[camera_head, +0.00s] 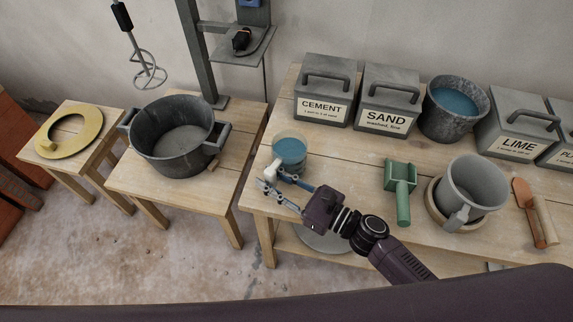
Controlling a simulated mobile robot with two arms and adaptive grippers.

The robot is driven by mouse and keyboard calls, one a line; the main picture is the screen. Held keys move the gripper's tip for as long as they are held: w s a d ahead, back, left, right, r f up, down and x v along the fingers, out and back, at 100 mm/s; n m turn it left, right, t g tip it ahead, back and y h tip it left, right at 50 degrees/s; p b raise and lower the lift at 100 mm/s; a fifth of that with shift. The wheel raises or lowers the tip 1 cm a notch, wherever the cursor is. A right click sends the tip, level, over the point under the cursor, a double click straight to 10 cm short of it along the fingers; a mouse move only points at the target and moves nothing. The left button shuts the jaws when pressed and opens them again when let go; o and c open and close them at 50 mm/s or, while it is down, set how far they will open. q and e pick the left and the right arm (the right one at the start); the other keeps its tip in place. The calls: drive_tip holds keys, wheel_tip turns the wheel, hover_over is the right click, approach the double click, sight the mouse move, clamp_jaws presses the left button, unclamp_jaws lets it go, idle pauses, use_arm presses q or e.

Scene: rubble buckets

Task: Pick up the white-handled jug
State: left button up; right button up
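The white-handled jug (290,147) stands near the left end of the long wooden table. It is clear and holds blue liquid. Its white handle (271,165) points to the lower left, toward the camera. My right gripper (269,182) comes in from the lower right, with its fingertips at the handle's lower end. The fingers are spread apart. I cannot tell whether they touch the handle, and part of the jug's lower side is hidden by the gripper. My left gripper is not in view.
Cement (324,92) and sand (387,97) boxes and a water bucket (454,107) line the table's back. A large dark pot (170,130) stands on the separate left table.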

drive_tip(key=shift+w+a, duration=0.1)
drive_tip(key=shift+w, duration=0.05)
clamp_jaws()
idle(0.4)
